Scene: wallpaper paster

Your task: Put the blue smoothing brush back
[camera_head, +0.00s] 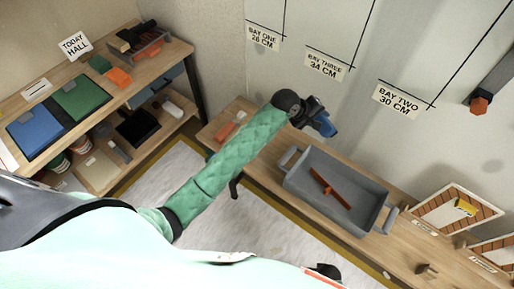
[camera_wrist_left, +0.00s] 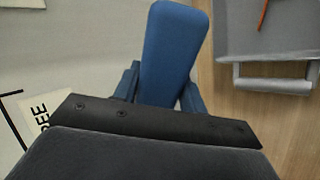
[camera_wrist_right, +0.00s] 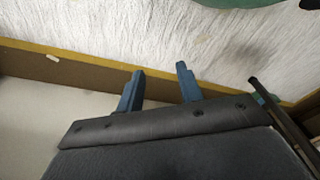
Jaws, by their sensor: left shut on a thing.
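The blue smoothing brush (camera_wrist_left: 172,52) is held in my left gripper (camera_wrist_left: 160,92), with its broad blue part pointing away from the wrist. In the head view the left gripper (camera_head: 318,118) is above the wooden bench, close to the wall, with the blue brush (camera_head: 325,127) at its fingertips. The brush appears raised off the bench, up and left of the grey tray (camera_head: 289,182). My right gripper (camera_wrist_right: 160,85) is open and empty in the right wrist view, over a pale patterned surface. It is hard to make out in the head view.
The grey tray holds an orange-brown tool (camera_head: 330,188). An orange item (camera_head: 226,131) lies at the bench's left end. A shelf unit (camera_head: 150,90) at the left carries a blue mat (camera_head: 36,130), a green mat (camera_head: 80,97) and a tool caddy (camera_head: 150,46). Labelled brick-pattern boards (camera_head: 458,210) stand at the right.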

